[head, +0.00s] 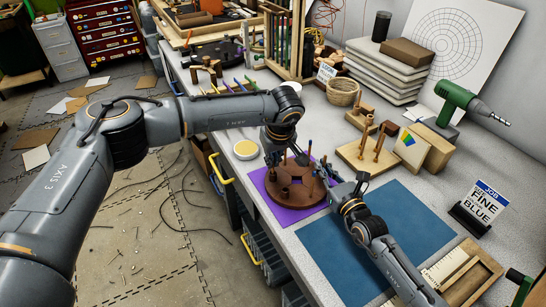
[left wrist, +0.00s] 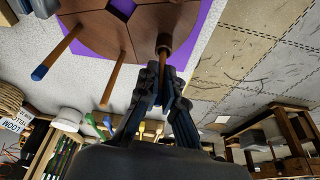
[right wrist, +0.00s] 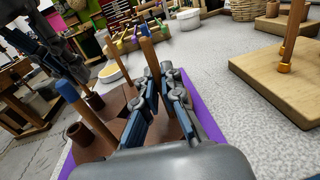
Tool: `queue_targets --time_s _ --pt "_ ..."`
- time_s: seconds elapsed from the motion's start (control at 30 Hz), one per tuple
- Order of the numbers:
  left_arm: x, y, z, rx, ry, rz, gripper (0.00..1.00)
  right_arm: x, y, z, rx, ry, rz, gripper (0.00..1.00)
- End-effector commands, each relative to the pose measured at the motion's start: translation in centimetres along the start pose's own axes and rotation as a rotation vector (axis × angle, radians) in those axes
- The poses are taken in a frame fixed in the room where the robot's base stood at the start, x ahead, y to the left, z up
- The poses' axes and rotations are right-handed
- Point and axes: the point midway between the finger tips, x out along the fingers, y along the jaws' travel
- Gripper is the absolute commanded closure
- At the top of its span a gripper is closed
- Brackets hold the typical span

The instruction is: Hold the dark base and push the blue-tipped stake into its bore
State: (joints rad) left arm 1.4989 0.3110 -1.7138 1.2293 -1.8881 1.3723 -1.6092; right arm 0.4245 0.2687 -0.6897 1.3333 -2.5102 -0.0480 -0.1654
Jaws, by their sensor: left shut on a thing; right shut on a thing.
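The dark base (head: 287,199), a round brown disc with collars around it, lies on a purple mat. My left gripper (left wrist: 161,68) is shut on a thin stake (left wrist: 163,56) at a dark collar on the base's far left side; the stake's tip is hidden. A blue-tipped stake (left wrist: 55,54) stands free on the base, also visible in the right wrist view (right wrist: 85,112). Another plain-looking stake (left wrist: 112,80) stands between them.
A blue mat (head: 380,232) lies right of the purple mat (head: 262,182). A pegged wooden block (head: 365,157), a basket (head: 343,92) and a green drill (head: 456,103) stand behind.

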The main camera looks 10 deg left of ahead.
Motion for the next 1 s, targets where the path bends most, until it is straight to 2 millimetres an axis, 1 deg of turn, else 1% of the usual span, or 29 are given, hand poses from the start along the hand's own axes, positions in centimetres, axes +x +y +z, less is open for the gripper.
queue_targets --time_s 0.23,0.27,0.3,0.37,0.4,0.67,0.77,0.87,1.0 --pt "0.6 0.0 0.2 0.000 0.000 0.000 1.00 0.0 0.0 0.0 0.000 0.001 0.000 1.00" --pt "0.6 0.0 0.2 0.000 0.000 0.000 0.89 0.0 0.0 0.0 0.000 0.001 0.000 1.00" --pt "0.6 0.0 0.2 0.000 0.000 0.000 0.81 0.0 0.0 0.0 0.000 0.001 0.000 1.00" --pt "0.6 0.0 0.2 0.000 0.000 0.000 0.69 0.0 0.0 0.0 0.000 0.001 0.000 1.00" --pt "0.6 0.0 0.2 0.000 0.000 0.000 0.67 0.0 0.0 0.0 0.000 0.001 0.000 1.00" --pt "0.5 0.0 0.2 0.000 0.000 0.001 0.67 0.0 0.0 0.0 0.000 0.001 0.000 1.00" --pt "-0.1 0.0 0.1 -0.001 0.001 0.002 0.67 0.0 0.0 0.0 0.000 0.001 0.000 1.00" --pt "-1.5 0.1 0.0 -0.001 0.003 0.004 0.67 0.0 0.0 0.0 0.000 0.001 0.000 1.00" --pt "-4.5 0.1 0.1 0.001 0.003 0.005 0.67 0.0 0.0 0.0 0.000 0.001 0.000 1.00"
